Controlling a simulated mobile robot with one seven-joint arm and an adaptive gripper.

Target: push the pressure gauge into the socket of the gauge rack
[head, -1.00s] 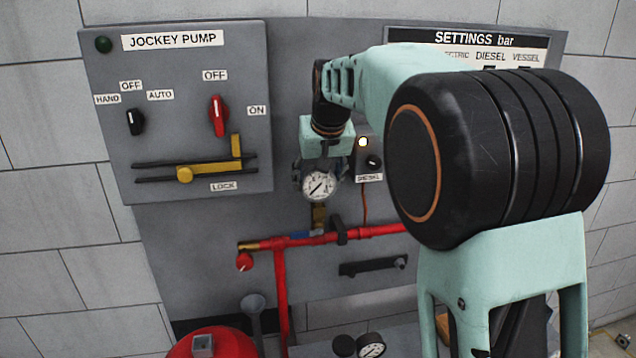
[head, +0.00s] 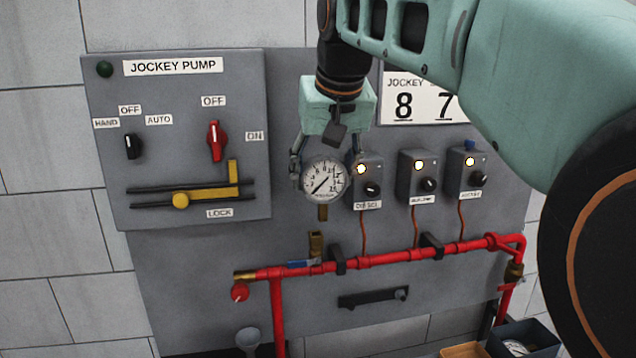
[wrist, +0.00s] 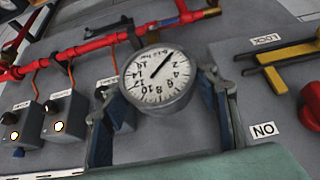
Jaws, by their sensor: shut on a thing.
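A round white-faced pressure gauge (head: 325,180) is in my gripper (head: 326,170), with one finger on each side of it. Its brass stem (head: 323,212) points down. The stem's lower end shows apart from and above an upright brass fitting (head: 316,245) on the red pipe. In the wrist view the gauge (wrist: 157,76) appears upside down between the fingers of my gripper (wrist: 160,95). I cannot clearly pick out a gauge rack or its socket; a dark bar (head: 373,297) is mounted on the panel below the pipe.
The red pipe (head: 375,258) crosses the panel below the gauge. Several grey switch boxes with lit lamps, such as the diesel one (head: 366,180), stand close to its right. The jockey pump box (head: 190,140) juts out at left. A dark crate (head: 540,335) is at lower right.

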